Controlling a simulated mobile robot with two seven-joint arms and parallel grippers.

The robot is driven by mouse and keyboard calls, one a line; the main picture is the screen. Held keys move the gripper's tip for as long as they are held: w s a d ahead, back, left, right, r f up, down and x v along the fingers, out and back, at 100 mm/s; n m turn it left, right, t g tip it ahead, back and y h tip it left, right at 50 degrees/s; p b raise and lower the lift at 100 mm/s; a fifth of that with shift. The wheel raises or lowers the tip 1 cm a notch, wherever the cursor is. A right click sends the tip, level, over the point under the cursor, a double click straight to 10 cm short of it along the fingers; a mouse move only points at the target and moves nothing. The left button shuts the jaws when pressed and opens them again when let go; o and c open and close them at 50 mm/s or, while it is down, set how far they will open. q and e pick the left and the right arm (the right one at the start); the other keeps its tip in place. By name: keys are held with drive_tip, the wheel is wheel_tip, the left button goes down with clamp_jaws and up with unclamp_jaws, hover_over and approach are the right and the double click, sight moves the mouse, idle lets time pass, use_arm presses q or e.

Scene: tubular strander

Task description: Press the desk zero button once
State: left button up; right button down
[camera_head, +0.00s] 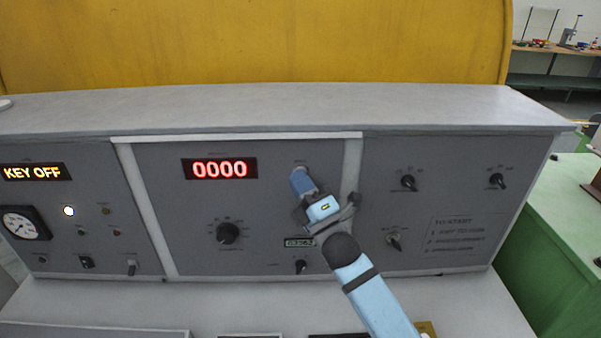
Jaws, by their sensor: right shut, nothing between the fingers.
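The control desk (180,225) has a grey sloped panel. A red display on its middle section (219,169) reads 0000. My right gripper (299,174) is shut and empty, with its tip at the panel just right of this display, under a small unreadable label. The zero button itself cannot be made out; the gripper tip covers the spot below that label. I cannot tell whether the tip touches the panel. My left gripper is not in view.
A black rotary knob (228,233) sits below the display and a smaller knob (301,266) is lower right of it. The left section has a lit KEY OFF display (35,173) and a round gauge (24,223). More knobs (409,183) are on the right section.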

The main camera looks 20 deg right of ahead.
drive_tip(key=shift+s, duration=0.1)
drive_tip(key=shift+s+a, duration=0.2)
drive_tip(key=shift+s, duration=0.45)
drive_tip(key=s, duration=0.2)
drive_tip(key=s+a+p, duration=0.1)
drive_tip(key=s, duration=0.1)
drive_tip(key=shift+s+a, duration=0.2)
drive_tip(key=shift+s, duration=0.2)
idle(0.7)
